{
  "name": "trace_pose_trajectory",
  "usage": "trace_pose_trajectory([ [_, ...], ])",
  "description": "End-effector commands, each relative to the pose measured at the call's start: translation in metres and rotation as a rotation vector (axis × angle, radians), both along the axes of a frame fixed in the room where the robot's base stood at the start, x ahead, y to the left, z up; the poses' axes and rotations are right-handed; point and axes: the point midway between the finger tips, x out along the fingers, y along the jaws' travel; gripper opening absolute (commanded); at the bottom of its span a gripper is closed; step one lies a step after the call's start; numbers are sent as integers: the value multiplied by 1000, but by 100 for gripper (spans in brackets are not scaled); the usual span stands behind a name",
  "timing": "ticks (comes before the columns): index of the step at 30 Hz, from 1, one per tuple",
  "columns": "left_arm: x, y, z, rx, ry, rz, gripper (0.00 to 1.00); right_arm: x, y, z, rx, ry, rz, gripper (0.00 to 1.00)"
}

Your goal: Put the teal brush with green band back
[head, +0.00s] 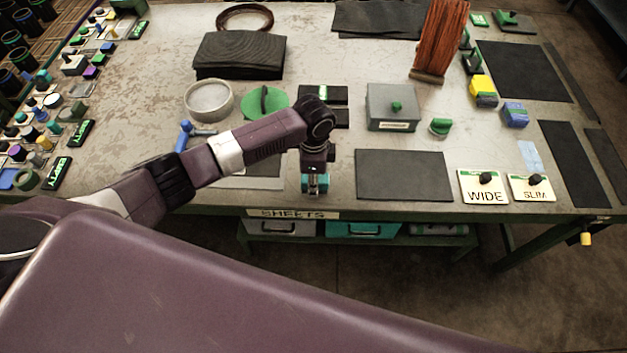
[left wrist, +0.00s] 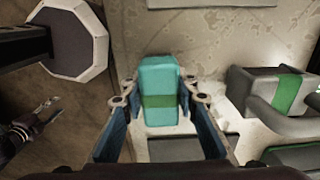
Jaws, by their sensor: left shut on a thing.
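The teal brush with a green band (left wrist: 159,72) is between the fingers of my left gripper (left wrist: 158,98) in the left wrist view. The fingers are shut on its sides, and its green band faces the camera. In the head view my left gripper (head: 316,178) points down near the front edge of the table, left of a black mat. A little of the teal brush (head: 310,187) shows there below the wrist; the rest is hidden. I cannot tell whether its lower end touches the table.
The worn grey table (head: 345,60) is crowded. Around the arm stand a round sieve (head: 209,101), a green disc (head: 264,101), a grey box (head: 391,107) and a black mat (head: 403,175). WIDE (head: 484,195) and SLIM (head: 532,194) plates lie at the front right.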

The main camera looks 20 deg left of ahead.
Motion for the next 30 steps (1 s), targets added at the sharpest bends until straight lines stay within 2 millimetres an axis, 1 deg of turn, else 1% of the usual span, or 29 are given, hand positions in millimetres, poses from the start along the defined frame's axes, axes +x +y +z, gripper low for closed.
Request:
trace_pose_trajectory([
  [5,0,0,0,-1,0,0,5,0,1,0,2,0,1,40],
  [9,0,0,-3,-1,0,0,5,0,5,-2,5,0,1,40],
  [10,0,0,-3,-1,0,0,31,0,6,-1,6,0,2,40],
  [14,0,0,-3,0,0,-1,45,0,9,-1,10,0,2,40],
  [23,0,0,-1,-1,0,0,45,0,9,0,10,0,2,40],
  [26,1,0,6,-2,-2,-1,45,0,9,-1,10,0,2,40],
  [30,2,-1,31,-2,-5,-2,45,0,7,-5,8,0,2,40],
])
